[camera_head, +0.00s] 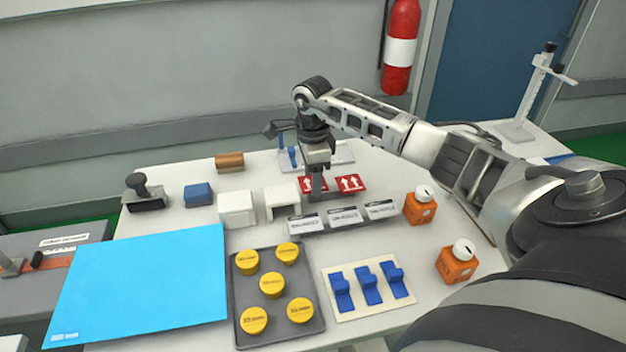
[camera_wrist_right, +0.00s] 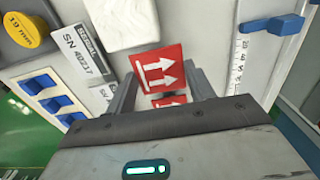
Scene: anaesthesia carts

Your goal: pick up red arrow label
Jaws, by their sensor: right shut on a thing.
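Two red labels with white upward arrows are at the back middle of the white table. In the head view, the left red arrow label (camera_head: 306,181) is partly hidden by my right gripper (camera_head: 316,192), and the right red arrow label (camera_head: 350,183) lies just beside it. In the right wrist view, one red arrow label (camera_wrist_right: 160,66) sits between the fingertips of my right gripper (camera_wrist_right: 162,88), which is shut on it. Part of another red label (camera_wrist_right: 168,101) shows behind the gripper's edge. I cannot tell whether the held label is clear of the table. My left gripper is not in view.
White blocks (camera_head: 237,208) stand left of the gripper. Several grey-white name plates (camera_head: 344,217) lie in front. Orange bottles (camera_head: 420,207) stand right. A tray with yellow caps (camera_head: 273,312), a blue switch panel (camera_head: 368,288) and a blue sheet (camera_head: 145,285) fill the front.

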